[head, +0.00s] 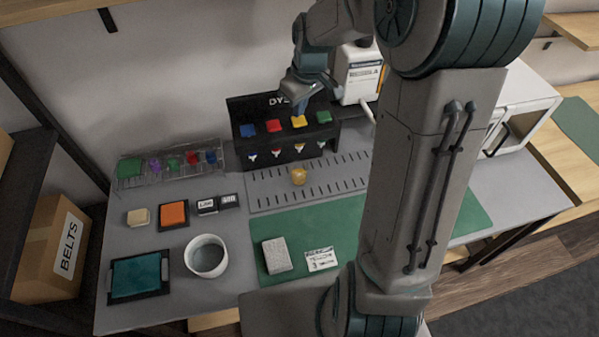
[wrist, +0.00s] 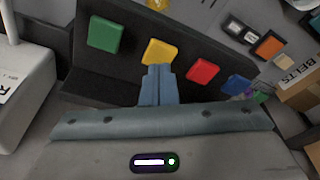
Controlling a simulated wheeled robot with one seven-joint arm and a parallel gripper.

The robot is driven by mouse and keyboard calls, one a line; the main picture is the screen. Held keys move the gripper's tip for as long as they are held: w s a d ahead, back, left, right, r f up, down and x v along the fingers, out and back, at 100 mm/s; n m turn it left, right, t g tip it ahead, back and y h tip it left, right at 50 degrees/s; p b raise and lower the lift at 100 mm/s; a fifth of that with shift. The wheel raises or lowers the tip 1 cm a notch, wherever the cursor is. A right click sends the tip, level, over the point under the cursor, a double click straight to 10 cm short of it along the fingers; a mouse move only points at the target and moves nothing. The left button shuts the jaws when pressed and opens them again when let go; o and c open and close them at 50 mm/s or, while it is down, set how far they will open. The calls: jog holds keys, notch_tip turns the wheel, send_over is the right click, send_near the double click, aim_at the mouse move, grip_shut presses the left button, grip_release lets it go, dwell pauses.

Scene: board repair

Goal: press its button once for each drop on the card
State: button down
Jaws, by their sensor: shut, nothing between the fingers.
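The dark dye dispenser (head: 241,119) has a row of blue, red, yellow and green buttons with nozzles below. The yellow button (head: 299,121) is third from the left; it also shows in the wrist view (wrist: 159,51). My gripper (head: 297,109) is shut and empty, its fingertips at the yellow button. In the wrist view the fingertips (wrist: 158,68) overlap the button's lower edge; I cannot tell whether they touch or press it. The white card (head: 322,260) lies on the green mat and appears to read yellow and 3; its small print is blurred.
A grey block (head: 277,255) lies beside the card on the green mat (head: 345,222). A white mug (head: 206,256), an orange pad (head: 174,215) and a teal tray (head: 137,277) stand left. A rack (head: 147,178) of coloured items is behind them. A white machine (head: 357,75) stands right of the dispenser.

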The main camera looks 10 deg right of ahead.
jog(key=shift+f, duration=0.15)
jog(key=shift+f+b, duration=1.1)
jog(key=shift+f, duration=0.1)
jog(key=shift+r+p, duration=1)
jog(key=shift+r, duration=0.35)
jog(key=shift+r, duration=0.1)
notch_tip(320, 180, up, 6)
jog(key=p, duration=0.4)
